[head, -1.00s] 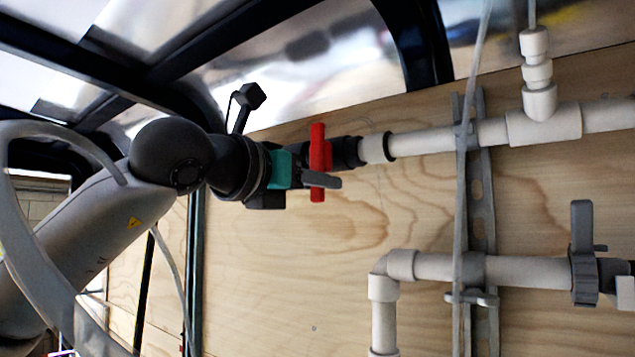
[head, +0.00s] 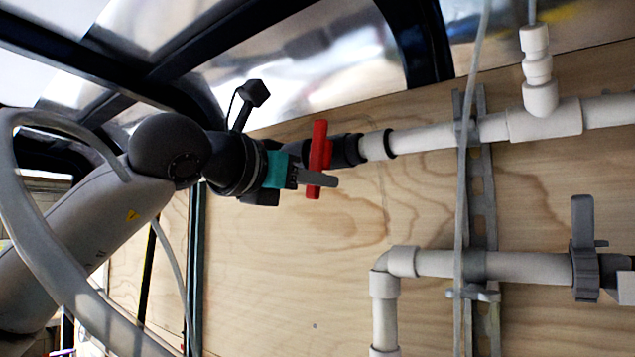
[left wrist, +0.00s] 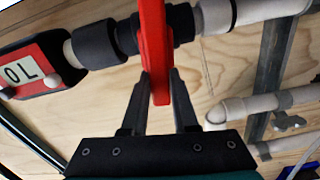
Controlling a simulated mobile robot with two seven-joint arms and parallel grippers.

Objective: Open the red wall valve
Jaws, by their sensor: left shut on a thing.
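The red valve handle (head: 319,160) sits on a black valve body (head: 346,150) at the left end of the upper white pipe, in front of the plywood wall. In the head view the handle stands nearly upright, across the pipe. My left gripper (head: 322,179) reaches it from the left, with its fingers at the handle's lower part. In the left wrist view the red handle (left wrist: 155,50) runs down between the two dark fingers (left wrist: 158,92), which are shut on it. My right gripper is in neither view.
The upper white pipe (head: 430,138) runs right to a tee. A lower pipe (head: 520,268) carries a grey valve handle (head: 583,225). A metal strut (head: 482,200) stands upright between.

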